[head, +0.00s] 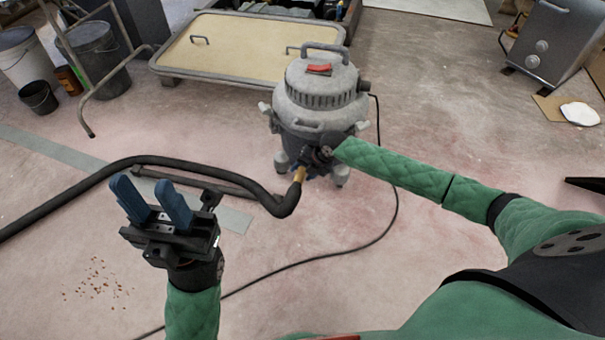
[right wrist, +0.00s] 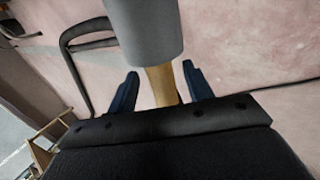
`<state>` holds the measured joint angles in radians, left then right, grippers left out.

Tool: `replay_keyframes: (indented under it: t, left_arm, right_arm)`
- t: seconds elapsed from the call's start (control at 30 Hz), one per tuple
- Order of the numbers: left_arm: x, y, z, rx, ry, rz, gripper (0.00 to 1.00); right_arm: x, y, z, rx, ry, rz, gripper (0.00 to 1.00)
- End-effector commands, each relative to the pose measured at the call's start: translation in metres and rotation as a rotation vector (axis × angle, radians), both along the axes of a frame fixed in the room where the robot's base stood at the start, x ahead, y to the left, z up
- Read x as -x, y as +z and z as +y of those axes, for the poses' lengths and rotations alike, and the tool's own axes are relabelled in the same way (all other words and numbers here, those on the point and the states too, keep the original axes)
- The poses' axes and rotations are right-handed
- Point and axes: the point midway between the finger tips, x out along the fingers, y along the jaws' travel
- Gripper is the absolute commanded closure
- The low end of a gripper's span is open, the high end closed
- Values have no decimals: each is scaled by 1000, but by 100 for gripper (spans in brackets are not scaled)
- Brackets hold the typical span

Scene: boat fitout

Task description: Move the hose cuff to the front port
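The shop vacuum (head: 318,95) is a grey drum with a red switch on its lid. A thick black hose (head: 180,165) runs from the left edge towards its base and ends in a tan cuff (head: 299,174). My right gripper (head: 311,170) is low at the vacuum's front, beside the cuff. In the right wrist view the tan cuff (right wrist: 161,86) lies between the two blue fingers, with narrow gaps at both sides. A grey cylinder (right wrist: 145,30) covers its upper end. The front port is hidden or too small to tell. My left gripper (head: 147,195) is open and empty.
A beige-topped cart (head: 250,50) stands behind the vacuum. Buckets (head: 95,55) stand at the back left and a grey metal box (head: 555,42) at the back right. A thin black cable (head: 330,252) curves over the floor.

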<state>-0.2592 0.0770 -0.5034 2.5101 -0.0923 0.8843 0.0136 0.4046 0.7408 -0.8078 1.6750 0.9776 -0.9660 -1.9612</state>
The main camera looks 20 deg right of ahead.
Motion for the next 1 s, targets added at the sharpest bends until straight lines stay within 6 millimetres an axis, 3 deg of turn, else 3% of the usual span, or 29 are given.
replay_keyframes:
  t: [0.37, 0.73, 1.0]
  left_arm:
    - [0, 0, 2, 11, -7, -2, 64]
    - [2, 21, 7, 46, -17, -13, 64]
    - [3, 27, 10, 69, -21, -23, 64]
  right_arm:
    - [4, -2, 3, -3, 3, 6, 47]
    - [18, 46, -20, 0, 3, 4, 47]
    - [24, 65, -30, -1, 3, 4, 47]
